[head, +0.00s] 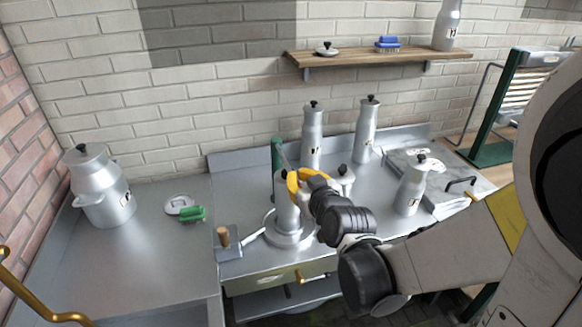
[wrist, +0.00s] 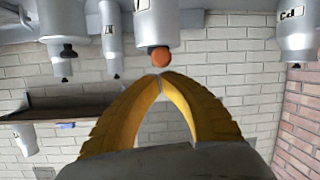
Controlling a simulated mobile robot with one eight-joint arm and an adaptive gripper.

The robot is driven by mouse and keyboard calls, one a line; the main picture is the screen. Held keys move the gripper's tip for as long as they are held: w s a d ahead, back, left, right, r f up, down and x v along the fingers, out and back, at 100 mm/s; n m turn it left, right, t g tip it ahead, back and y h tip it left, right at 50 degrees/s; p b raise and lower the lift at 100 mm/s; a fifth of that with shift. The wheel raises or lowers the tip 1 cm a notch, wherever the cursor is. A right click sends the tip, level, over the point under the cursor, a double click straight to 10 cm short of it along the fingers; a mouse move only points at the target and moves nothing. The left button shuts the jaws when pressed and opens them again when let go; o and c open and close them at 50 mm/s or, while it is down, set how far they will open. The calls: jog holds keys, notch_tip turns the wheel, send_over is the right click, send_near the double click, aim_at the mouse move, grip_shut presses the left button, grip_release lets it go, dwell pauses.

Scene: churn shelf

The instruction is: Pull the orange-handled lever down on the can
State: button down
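A silver can (head: 287,217) stands on a round metal base on the middle counter, beside a green post. My gripper (head: 292,181), with yellow fingers, is at the top of this can and hides part of it. In the wrist view, where things appear upside down, a round orange knob (wrist: 159,57) shows against the can's top end (wrist: 154,25). My gripper (wrist: 160,75) has its fingertips together, just short of the knob, with nothing seen between them. Whether they touch the knob, I cannot tell. The lever's arm is hidden.
Several lidded cans stand behind and right of my gripper, one at the right (head: 411,190). A wooden-handled tool (head: 223,238) is left of the base. A large can (head: 103,195) and green brush (head: 192,214) are on the left counter. A shelf (head: 375,58) is on the wall.

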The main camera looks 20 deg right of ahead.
jog(key=shift+s+a+f+b, duration=0.1)
jog(key=shift+s+f+b, duration=0.15)
jog(key=shift+f, duration=0.25)
jog(key=shift+s+f+b, duration=0.1)
jog(key=shift+f+b, duration=0.2)
jog(key=shift+f, duration=0.15)
jog(key=shift+r+p, duration=0.3)
jog(key=shift+r, duration=0.05)
notch_tip(320, 180, up, 5)
jog(key=p, duration=0.3)
jog(key=shift+a+f+p, duration=0.15)
jog(key=shift+p, duration=0.15)
jog(key=s+f+b, duration=0.1)
jog(key=s+f, duration=0.2)
jog(key=s, duration=0.6)
jog(key=shift+f, duration=0.35)
